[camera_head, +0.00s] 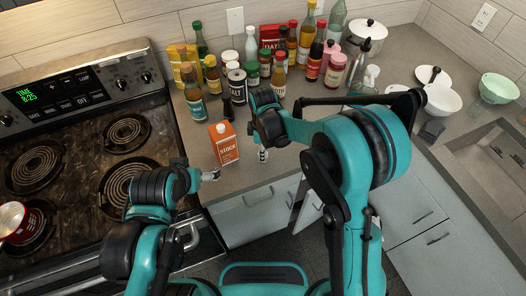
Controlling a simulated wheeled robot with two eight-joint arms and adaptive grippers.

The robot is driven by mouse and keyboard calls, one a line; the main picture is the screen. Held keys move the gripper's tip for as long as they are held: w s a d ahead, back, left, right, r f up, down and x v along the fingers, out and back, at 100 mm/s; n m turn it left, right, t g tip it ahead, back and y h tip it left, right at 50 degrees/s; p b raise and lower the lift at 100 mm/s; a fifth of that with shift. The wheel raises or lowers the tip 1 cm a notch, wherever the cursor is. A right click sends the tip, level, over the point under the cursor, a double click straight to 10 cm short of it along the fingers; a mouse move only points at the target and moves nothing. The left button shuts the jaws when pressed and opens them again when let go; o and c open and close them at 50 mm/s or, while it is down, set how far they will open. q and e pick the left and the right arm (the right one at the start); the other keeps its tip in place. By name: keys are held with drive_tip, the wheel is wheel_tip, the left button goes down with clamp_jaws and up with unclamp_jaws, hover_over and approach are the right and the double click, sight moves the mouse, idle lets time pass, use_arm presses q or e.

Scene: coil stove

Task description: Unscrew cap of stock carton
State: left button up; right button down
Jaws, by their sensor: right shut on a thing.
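The orange stock carton (225,147) stands upright on the grey counter, to the right of the stove. A small pale round spot shows on its top; I cannot tell whether it is the cap or a bare spout. My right gripper (262,155) points down just right of the carton, apart from it. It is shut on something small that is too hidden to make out. My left gripper (212,175) is low at the counter's front edge, in front of the carton and to its left. Its fingertips are too small to tell open from shut.
Several bottles, jars and cans crowd the counter behind the carton, including a sauce bottle (192,93). The coil stove (80,160) lies to the left with a red pot (20,222). Bowls and a sink (490,170) are at right. A little bare counter surrounds the carton.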

drive_tip(key=shift+f, duration=0.2)
drive_tip(key=c, duration=1.2)
unclamp_jaws()
drive_tip(key=shift+r, duration=0.15)
